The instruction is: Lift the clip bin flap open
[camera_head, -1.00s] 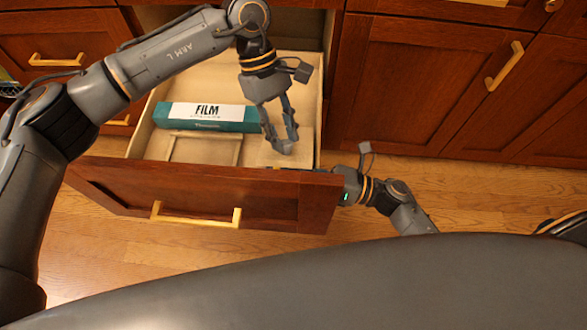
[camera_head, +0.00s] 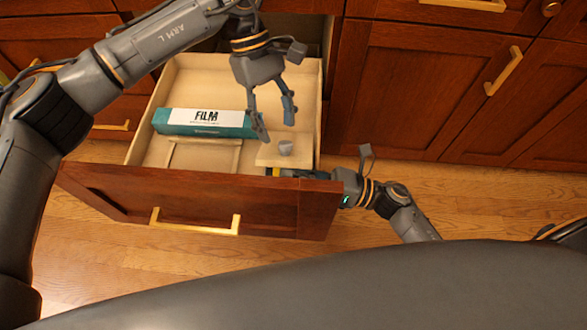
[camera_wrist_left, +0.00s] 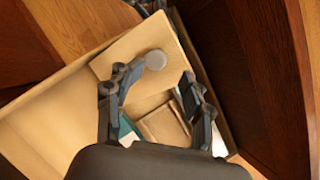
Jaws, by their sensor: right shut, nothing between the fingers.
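The clip bin flap (camera_head: 267,157) is a pale wooden panel with a round grey knob (camera_head: 285,147), at the right front of the open drawer. It also fills the upper middle of the left wrist view (camera_wrist_left: 120,62), with the knob (camera_wrist_left: 155,60) between the fingers in that picture. The flap looks slightly raised at its front edge, with a dark gap below. My left gripper (camera_head: 277,130) is open and empty above and behind the knob. My right gripper (camera_head: 292,173) is shut, reaching over the drawer's right front corner to the gap; its fingertips are mostly hidden.
A teal and white FILM box (camera_head: 205,121) lies at the left in the drawer (camera_head: 185,82). A shallow wooden frame (camera_head: 205,155) lies in front of it. A small yellow thing (camera_head: 275,171) shows below the flap's front edge. Closed cabinets stand to the right.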

